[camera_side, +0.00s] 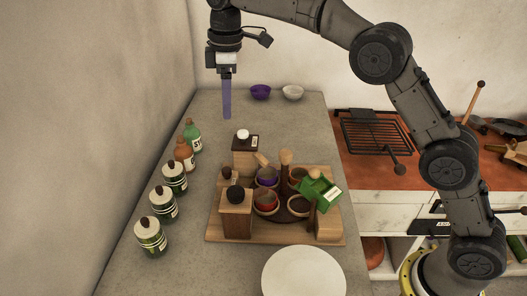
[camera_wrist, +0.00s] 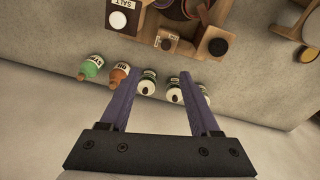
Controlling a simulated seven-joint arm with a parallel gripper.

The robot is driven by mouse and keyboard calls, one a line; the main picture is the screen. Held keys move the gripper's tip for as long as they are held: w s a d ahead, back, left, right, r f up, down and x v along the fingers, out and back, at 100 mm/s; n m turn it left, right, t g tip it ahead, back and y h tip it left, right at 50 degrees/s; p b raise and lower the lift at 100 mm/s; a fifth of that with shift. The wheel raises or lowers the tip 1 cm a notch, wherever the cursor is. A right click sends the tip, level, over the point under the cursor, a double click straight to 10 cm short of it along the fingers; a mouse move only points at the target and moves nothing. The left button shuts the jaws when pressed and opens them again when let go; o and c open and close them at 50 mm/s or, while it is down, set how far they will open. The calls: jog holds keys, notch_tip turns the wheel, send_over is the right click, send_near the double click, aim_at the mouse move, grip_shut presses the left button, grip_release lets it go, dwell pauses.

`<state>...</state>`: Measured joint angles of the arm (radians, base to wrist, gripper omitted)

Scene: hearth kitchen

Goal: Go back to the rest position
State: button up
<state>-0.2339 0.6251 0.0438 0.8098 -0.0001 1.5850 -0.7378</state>
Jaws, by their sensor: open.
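My gripper (camera_side: 227,112) hangs in the air above the grey counter's far left part, its purple fingers pointing down. In the wrist view its two fingers (camera_wrist: 159,76) are spread apart with nothing held between them. The arm arches over from the right side. The gripper is clear of the wooden tray (camera_side: 222,239) and of the bottles. In the wrist view, jars show between and beyond the fingertips, well below them.
A green bottle (camera_side: 192,137), an orange bottle (camera_side: 184,155) and several dark jars (camera_side: 163,206) line the left wall. The tray holds bowls, a pepper box (camera_side: 236,216) and a green box (camera_side: 320,194). A white plate (camera_side: 304,274) lies in front. Purple (camera_side: 260,92) and white (camera_side: 292,93) bowls stand behind.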

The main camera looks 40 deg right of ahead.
jog(key=s+d+r+m+t, duration=0.2)
jog(key=s+d+r, duration=0.35)
jog(key=s, duration=0.45)
jog(key=s+d+r+m+t, duration=0.1)
jog(key=s+d+r, duration=0.3)
jog(key=s+r, duration=0.45)
jog(key=s+d+f+m+t, duration=0.1)
jog(key=s+d+f+m, duration=0.2)
jog(key=s+f+m, duration=0.5)
jog(key=s+f, duration=1)
jog(key=shift+s+t, duration=0.25)
jog(key=shift+t, duration=0.15)
